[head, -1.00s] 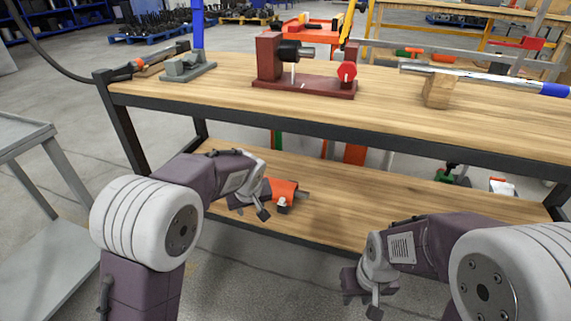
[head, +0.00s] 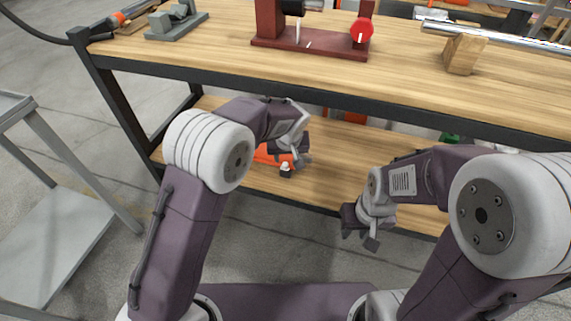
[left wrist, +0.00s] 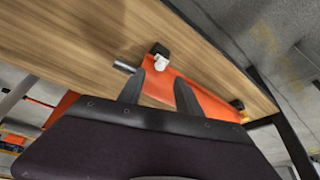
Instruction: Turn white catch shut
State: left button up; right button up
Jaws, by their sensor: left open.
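The white catch (head: 285,167) is a small white piece on a black block at the near edge of an orange body (head: 265,155) on the lower shelf. In the left wrist view the catch (left wrist: 162,64) shows just beyond my fingertips, with a short metal pin (left wrist: 125,67) to its left. My left gripper (head: 290,154) is open above the orange body and hides part of it. In the left wrist view its two fingers (left wrist: 160,80) are spread over the orange body, near the catch. My right gripper (head: 360,232) hangs in front of the shelf, apart from these things; its jaw opening is unclear.
The bench top (head: 200,55) overhangs the lower shelf (head: 335,155). On top stand a dark red fixture (head: 310,42) with a red knob, a grey block (head: 175,22) and a wooden block (head: 464,55) under a metal bar. A grey cart (head: 60,235) stands left.

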aim_at(285, 164)
pick_arm(q)
jog(key=b+x, duration=0.3)
jog(key=x, duration=0.3)
jog(key=shift+f, duration=0.25)
jog(key=shift+w, duration=0.1)
pick_arm(e)
notch_tip(285, 164, down, 5)
jog(key=shift+r, duration=0.2)
